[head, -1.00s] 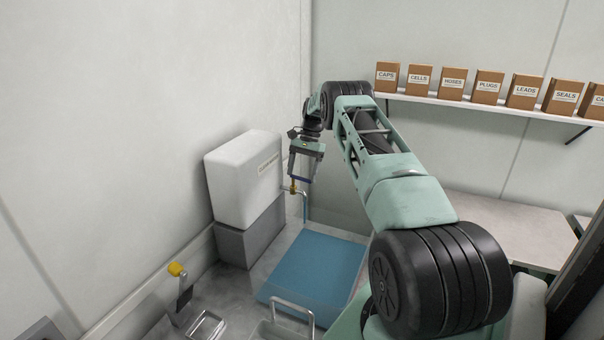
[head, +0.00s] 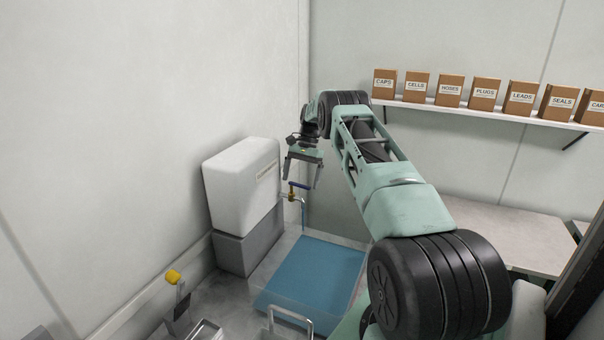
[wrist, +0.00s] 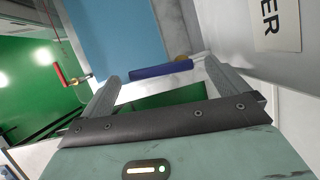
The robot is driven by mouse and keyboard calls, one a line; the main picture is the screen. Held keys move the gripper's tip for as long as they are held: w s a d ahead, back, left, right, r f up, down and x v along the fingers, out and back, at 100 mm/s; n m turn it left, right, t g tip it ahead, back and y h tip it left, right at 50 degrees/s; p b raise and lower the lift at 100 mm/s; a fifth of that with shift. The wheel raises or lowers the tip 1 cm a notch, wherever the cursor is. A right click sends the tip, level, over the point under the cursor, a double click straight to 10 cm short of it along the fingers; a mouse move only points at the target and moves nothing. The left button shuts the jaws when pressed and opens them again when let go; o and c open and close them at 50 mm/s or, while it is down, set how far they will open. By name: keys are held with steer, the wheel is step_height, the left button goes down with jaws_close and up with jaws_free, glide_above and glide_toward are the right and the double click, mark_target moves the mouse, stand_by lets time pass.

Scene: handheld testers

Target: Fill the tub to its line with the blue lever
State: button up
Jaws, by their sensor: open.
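The blue lever (head: 299,185) sits on a brass tap on a pipe beside the white tank (head: 238,190). A thin bluish streak (head: 303,214) hangs below the spout, over the tub (head: 258,309). My gripper (head: 303,178) is open just above the lever, fingers spread and pointing down. In the wrist view the blue lever (wrist: 160,71) lies between and beyond the two fingertips, and nothing is held. Whether a finger touches it, I cannot tell.
A yellow-knobbed lever (head: 174,277) stands at lower left. A metal handle (head: 290,318) rises in front of the tub. A red handle (wrist: 62,75) shows in the wrist view. A shelf (head: 480,114) of labelled boxes and a bench (head: 505,232) are at right.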

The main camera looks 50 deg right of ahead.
steer(key=v, duration=0.7)
steer(key=shift+r, duration=0.15)
stand_by(7.2)
